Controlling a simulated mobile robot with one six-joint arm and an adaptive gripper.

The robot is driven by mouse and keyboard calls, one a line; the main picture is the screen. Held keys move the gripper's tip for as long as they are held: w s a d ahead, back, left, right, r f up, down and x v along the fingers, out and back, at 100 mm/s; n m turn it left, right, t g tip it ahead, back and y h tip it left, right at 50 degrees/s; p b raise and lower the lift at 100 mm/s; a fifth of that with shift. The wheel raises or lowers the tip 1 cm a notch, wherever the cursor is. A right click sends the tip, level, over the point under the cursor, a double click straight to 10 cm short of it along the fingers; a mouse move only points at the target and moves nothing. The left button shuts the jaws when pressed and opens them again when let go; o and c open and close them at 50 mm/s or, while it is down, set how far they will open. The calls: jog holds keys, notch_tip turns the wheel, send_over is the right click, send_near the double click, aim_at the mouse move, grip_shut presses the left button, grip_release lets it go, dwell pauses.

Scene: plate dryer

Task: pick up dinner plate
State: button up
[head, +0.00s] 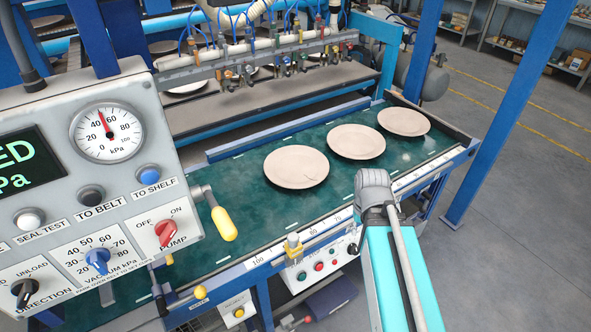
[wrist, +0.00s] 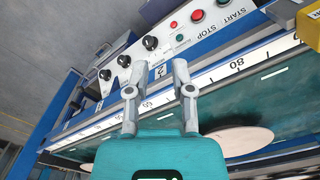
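Three pale beige plates lie flat on the green belt (head: 235,250) in the head view: a near plate (head: 296,167), a middle plate (head: 356,142) and a far plate (head: 404,122). Which one is the dinner plate I cannot tell. In the wrist view, my gripper (wrist: 158,66) is open, its two grey fingers apart with nothing between them. They show against the belt's ruled front edge and the control panel. One plate (wrist: 240,140) lies right of my gripper in that view, apart from it. The fingers cannot be made out in the head view.
A gauge and vacuum panel (head: 105,150) fills the left. A yellow-handled lever (head: 223,224) juts over the belt. A button panel (head: 318,268) is on the front edge. A blue post (head: 510,110) stands right. A nozzle bar (head: 250,60) spans the back.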

jog(key=w+a+f+n+t+h+b, duration=0.1)
jog(key=w+a+n+t+h+b, duration=0.1)
jog(key=a, duration=0.5)
jog(key=w+a+f+n+t+h+b, duration=0.1)
jog(key=w+a+n+t+h+b, duration=0.2)
jog(key=w+a, duration=0.4)
jog(key=w+a+f+n+t+h+b, duration=0.1)
jog(key=w+a+n+t+h+b, duration=0.1)
jog(key=a, duration=0.5)
jog(key=shift+w+a+n+b, duration=0.15)
jog(key=shift+w+n+b, duration=0.15)
jog(key=shift+w+b, duration=0.4)
jog(key=shift+w+a+n+b, duration=0.15)
jog(key=shift+w+n+b, duration=0.15)
jog(key=shift+w+b, duration=0.35)
jog(key=a+n+t+b, duration=0.1)
jog(key=a, duration=0.2)
jog(key=a+r+t, duration=0.1)
jog(key=a, duration=0.2)
jog(key=a+n+t+b, duration=0.1)
jog(key=a, duration=0.3)
jog(key=shift+w+r+n+t+h+b, duration=0.15)
jog(key=shift+r+n+t+h+b, duration=0.15)
jog(key=shift+r+t, duration=0.1)
jog(key=shift+a+r, duration=0.1)
jog(key=shift+a, duration=0.35)
